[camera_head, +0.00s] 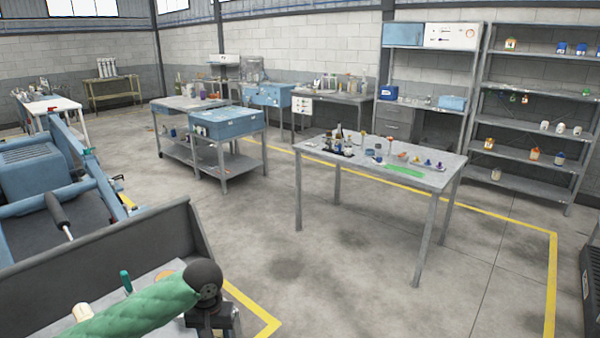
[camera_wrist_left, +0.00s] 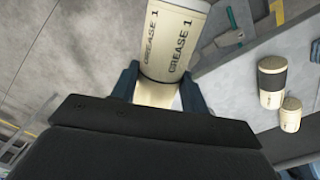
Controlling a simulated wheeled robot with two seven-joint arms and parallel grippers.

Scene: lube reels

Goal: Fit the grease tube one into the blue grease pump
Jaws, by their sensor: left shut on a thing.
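My left gripper (camera_wrist_left: 160,95) is shut on a cream cylinder, grease tube one (camera_wrist_left: 172,38), with "GREASE 1" printed twice in dark letters. Its dark blue fingers stand on either side of the tube in the left wrist view, and the top of that frame cuts the tube off. In the head view my green-sleeved left arm ends in a black wrist at the bottom, over the edge of a grey cart; the fingertips and tube cannot be made out there. I cannot pick out the blue grease pump in either view. My right gripper is not in view.
A green-handled tool (camera_head: 126,281) is on the cart. A cluttered grey table (camera_head: 430,180) stands across open floor.

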